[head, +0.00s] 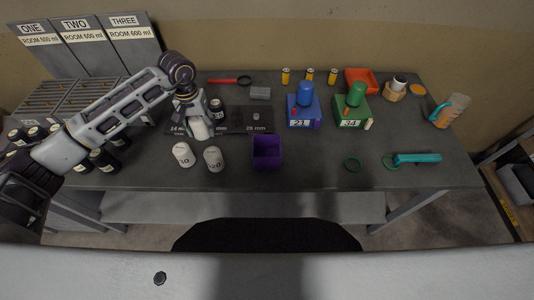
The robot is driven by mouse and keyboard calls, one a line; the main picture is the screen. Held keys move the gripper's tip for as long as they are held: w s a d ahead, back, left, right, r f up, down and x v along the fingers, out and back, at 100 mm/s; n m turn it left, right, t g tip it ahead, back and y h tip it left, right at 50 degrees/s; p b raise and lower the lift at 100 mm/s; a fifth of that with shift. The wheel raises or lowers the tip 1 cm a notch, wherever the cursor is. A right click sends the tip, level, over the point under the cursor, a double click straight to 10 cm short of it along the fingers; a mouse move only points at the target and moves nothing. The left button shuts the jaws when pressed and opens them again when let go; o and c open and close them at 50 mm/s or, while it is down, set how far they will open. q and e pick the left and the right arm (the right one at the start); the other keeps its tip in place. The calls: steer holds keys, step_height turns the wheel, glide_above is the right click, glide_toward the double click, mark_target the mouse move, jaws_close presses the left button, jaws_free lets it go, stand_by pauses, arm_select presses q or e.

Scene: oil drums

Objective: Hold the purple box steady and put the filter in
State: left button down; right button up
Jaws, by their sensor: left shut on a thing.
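My left gripper (199,119) points down behind and left of the box, shut on a pale white object (200,131), apart from the box. The gripper partly covers this object, and I cannot tell whether it is the filter. Two white canisters with dark markings, a left one (183,154) and a right one (213,159), stand in front of the gripper. My right gripper is not in view.
A dark marked board (233,120) lies behind the purple box. A blue device (304,112) and a green device (351,112) stand to the right. A teal tool (417,158) and a green ring (352,164) lie at front right. Dark bottles (104,160) crowd the left.

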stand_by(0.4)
arm_select(q)
steer(key=shift+w+r, duration=0.1)
steer(key=shift+w+r, duration=0.25)
steer(key=shift+r, duration=0.15)
steer(key=w+d+r+m, duration=0.25)
steer(key=d+r, duration=0.55)
steer(key=d, duration=0.5)
steer(key=s+d+f, duration=0.4)
steer(key=s+d, duration=0.3)
steer(key=d, duration=0.2)
steer(key=shift+s, duration=0.2)
